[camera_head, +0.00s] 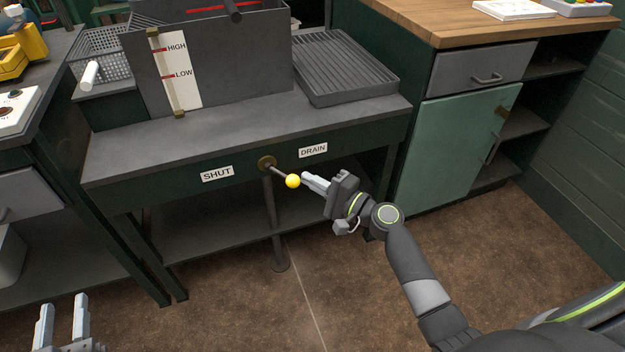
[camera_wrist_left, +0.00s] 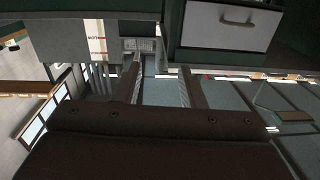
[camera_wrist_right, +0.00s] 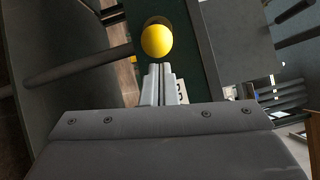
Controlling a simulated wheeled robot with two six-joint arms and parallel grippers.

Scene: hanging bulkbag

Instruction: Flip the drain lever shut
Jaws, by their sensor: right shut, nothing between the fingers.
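The drain lever is a thin dark rod with a yellow ball knob (camera_head: 292,181), fixed at a round brass pivot (camera_head: 266,163) on the front of the bench. The rod slants down and right, on the side of the DRAIN label (camera_head: 313,150). The SHUT label (camera_head: 217,174) is left of the pivot. My right gripper (camera_head: 306,178) is shut and empty, its tips right beside the knob on its right side. The right wrist view shows the knob (camera_wrist_right: 157,40) just beyond the closed fingertips (camera_wrist_right: 160,68); I cannot tell whether they touch. My left gripper (camera_head: 62,308) is open and empty at the lower left.
A vertical pipe (camera_head: 273,225) runs below the pivot to the floor. The bench's lower shelf (camera_head: 215,235) is behind it. A green cabinet (camera_head: 462,145) stands to the right. The floor in front is clear apart from my arms.

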